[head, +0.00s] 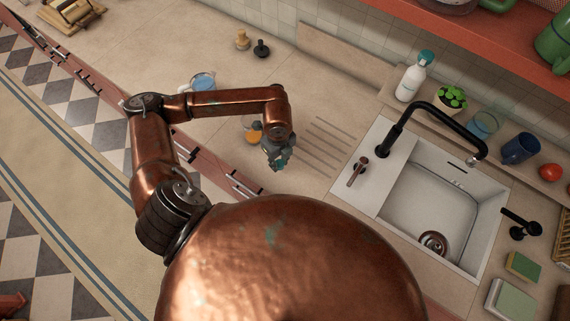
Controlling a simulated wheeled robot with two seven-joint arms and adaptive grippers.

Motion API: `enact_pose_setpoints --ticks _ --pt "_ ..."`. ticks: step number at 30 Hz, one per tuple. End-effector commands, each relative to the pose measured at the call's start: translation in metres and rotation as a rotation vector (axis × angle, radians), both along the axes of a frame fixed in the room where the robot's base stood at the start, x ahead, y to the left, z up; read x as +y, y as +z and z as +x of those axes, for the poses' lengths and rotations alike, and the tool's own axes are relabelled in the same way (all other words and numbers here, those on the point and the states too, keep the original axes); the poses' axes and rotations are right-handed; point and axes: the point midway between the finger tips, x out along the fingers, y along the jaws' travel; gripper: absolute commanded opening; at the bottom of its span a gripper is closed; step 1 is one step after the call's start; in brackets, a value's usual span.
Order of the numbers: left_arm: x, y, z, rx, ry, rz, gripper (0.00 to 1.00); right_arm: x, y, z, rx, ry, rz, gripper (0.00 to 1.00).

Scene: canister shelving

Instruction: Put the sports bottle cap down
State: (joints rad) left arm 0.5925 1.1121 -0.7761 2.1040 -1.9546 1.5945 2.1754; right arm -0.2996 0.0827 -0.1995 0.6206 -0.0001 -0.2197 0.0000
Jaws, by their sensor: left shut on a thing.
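My left gripper (279,162) is above the beige counter, in front of the grooved drainer area left of the sink. It is shut on a small teal thing (283,163), which looks like the sports bottle cap; the fingers hide most of it. A white bottle (410,81) with a teal top (426,57) stands upright on the ledge behind the sink, well apart from the gripper. My right gripper is not in view.
A glass with orange contents (254,136) stands just left of my gripper. A glass with blue contents (203,82) is behind my arm. The black tap (436,107) rises over the sink (428,208). The grooved counter (325,142) is clear.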

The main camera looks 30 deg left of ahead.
Motion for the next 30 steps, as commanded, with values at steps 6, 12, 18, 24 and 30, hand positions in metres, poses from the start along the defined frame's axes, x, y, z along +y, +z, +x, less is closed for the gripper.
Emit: enact_pose_setpoints --ticks 6,12,18,24,30 --pt "-0.008 -0.019 0.016 -0.001 -0.001 -0.001 0.0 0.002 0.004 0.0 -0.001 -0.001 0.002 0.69" --pt "-0.01 -0.033 0.02 0.003 -0.001 0.001 0.0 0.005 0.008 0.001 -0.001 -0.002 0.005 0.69" --pt "-0.009 -0.056 0.021 0.0 -0.001 0.001 0.0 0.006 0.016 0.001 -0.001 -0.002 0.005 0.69" --pt "-0.009 -0.058 0.021 -0.001 -0.002 0.001 0.0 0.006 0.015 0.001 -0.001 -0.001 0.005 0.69" --pt "-0.009 -0.061 0.021 -0.001 -0.001 0.001 0.26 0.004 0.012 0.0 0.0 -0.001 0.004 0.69"
